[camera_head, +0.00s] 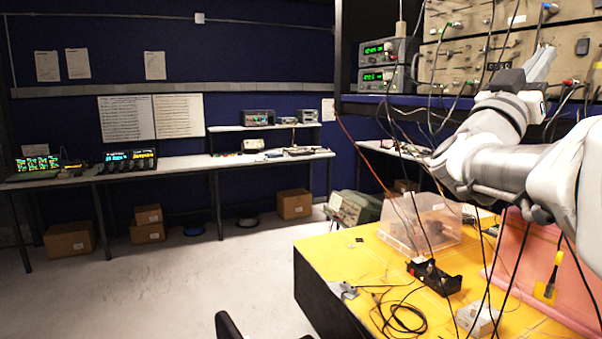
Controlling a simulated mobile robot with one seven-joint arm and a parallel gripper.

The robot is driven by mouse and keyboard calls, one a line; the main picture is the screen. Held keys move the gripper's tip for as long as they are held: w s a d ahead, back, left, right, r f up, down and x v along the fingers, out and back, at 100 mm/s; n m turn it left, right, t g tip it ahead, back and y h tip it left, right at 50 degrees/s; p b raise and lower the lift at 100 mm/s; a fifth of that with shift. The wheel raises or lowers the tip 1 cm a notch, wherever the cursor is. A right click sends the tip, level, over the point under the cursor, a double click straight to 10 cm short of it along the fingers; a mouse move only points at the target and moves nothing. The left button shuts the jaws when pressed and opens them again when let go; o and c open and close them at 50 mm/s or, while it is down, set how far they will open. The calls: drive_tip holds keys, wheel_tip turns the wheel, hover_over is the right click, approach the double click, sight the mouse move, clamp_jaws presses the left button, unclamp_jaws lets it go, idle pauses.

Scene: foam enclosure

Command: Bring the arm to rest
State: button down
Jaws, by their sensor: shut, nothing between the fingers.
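My arm comes in from the right edge, raised above the yellow table (335,262). Its white and grey links bend, and my gripper (543,58) points up at the upper right, in front of the instrument rack (465,58). The fingers are shut with nothing between them. From this view I cannot tell whether they touch the rack or its cables.
Dark cables hang from the rack around my arm. Below stand a clear plastic box (408,228), a black battery holder (434,277) and pink foam panels (527,262). A long bench (180,163) lines the back wall. The floor (190,285) at left is mostly clear.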

drive_tip(key=w+a+f+n+t+y, duration=0.2)
drive_tip(key=a+f+n+t+y, duration=0.1)
drive_tip(key=a+n+t+y, duration=0.25)
drive_tip(key=w+a+f+n+t+y, duration=0.2)
drive_tip(key=w+a+f+n+y, duration=0.15)
drive_tip(key=a+y, duration=0.35)
drive_tip(key=s+a+f+n+g+y, duration=0.1)
drive_tip(key=a+f+n+y, duration=0.15)
drive_tip(key=f+y, duration=0.2)
drive_tip(key=s+a+f+n+g+y, duration=0.1)
drive_tip(key=s+a+f+g+y, duration=0.15)
drive_tip(key=f, duration=0.35)
drive_tip(key=s+a+f+g+y, duration=0.1)
drive_tip(key=s+f+g, duration=0.4)
drive_tip(key=s+f, duration=0.5)
drive_tip(key=s+a+f+g+y, duration=0.1)
drive_tip(key=s+a+f+g, duration=0.2)
drive_tip(key=s+f, duration=0.7)
wheel_tip(320, 180, down, 3)
drive_tip(key=g, duration=0.2)
drive_tip(key=shift+a+f+m+g+y, duration=0.2)
drive_tip(key=shift+a+m+g+y, duration=0.15)
drive_tip(key=shift+g, duration=0.05)
